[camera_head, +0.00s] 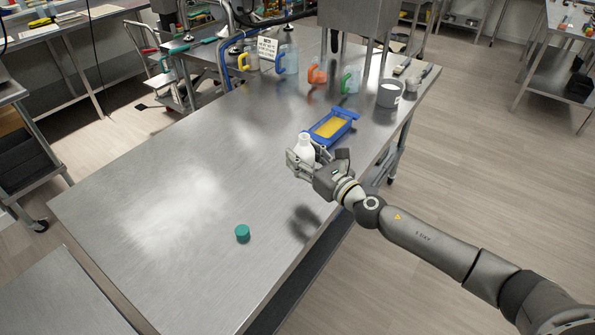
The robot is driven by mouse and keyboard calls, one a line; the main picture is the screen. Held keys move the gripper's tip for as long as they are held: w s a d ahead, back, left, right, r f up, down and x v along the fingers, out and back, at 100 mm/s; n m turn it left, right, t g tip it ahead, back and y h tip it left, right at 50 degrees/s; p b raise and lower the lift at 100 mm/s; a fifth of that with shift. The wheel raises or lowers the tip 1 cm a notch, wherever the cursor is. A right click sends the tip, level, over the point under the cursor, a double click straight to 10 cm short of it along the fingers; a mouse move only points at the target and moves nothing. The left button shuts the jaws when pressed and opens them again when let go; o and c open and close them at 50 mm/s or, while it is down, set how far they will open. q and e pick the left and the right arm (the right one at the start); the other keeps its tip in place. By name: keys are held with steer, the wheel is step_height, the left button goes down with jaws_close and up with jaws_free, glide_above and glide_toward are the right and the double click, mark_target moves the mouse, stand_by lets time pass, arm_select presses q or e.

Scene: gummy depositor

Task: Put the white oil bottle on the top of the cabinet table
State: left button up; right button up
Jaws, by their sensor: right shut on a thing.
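The white oil bottle (305,146) is upright above the steel table (165,205), near the middle of the table's right side. My right gripper (301,160) is shut around the bottle's body, and its fingers hide the lower part. I cannot tell whether the bottle's base touches the table. A teal cap (242,233) lies alone on the table's near part, and the bottle's neck looks uncapped. My left gripper is not in view. I cannot tell which surface is the top of the cabinet table.
A blue tray (350,116) with yellow content lies just behind the bottle. A grey bucket (389,94), a green-handled jug (350,79) and an orange-handled jug (317,72) stand farther back. The table's left half is clear. Another steel surface (60,296) is at lower left.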

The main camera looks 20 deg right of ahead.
steer(key=w+f, duration=0.1)
steer(key=w+f+b, duration=0.1)
steer(key=f, duration=0.1)
steer(key=shift+w+a+f, duration=0.1)
steer(key=shift+f, duration=0.15)
steer(key=shift+w+f+b, duration=0.4)
steer(key=shift+w+b, duration=0.05)
steer(key=shift+b, duration=0.05)
steer(key=f, duration=0.1)
steer(key=f+b, duration=0.2)
steer(key=shift+w+f, duration=0.15)
steer(key=shift+w, duration=0.1)
steer(key=shift+f, duration=0.2)
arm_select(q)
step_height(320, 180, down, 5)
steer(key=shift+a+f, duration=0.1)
arm_select(e)
steer(key=shift+r, duration=0.1)
steer(key=shift+b, duration=0.3)
steer(key=o, duration=1.4)
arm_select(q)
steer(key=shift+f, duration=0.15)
arm_select(e)
steer(key=shift+o, duration=0.2)
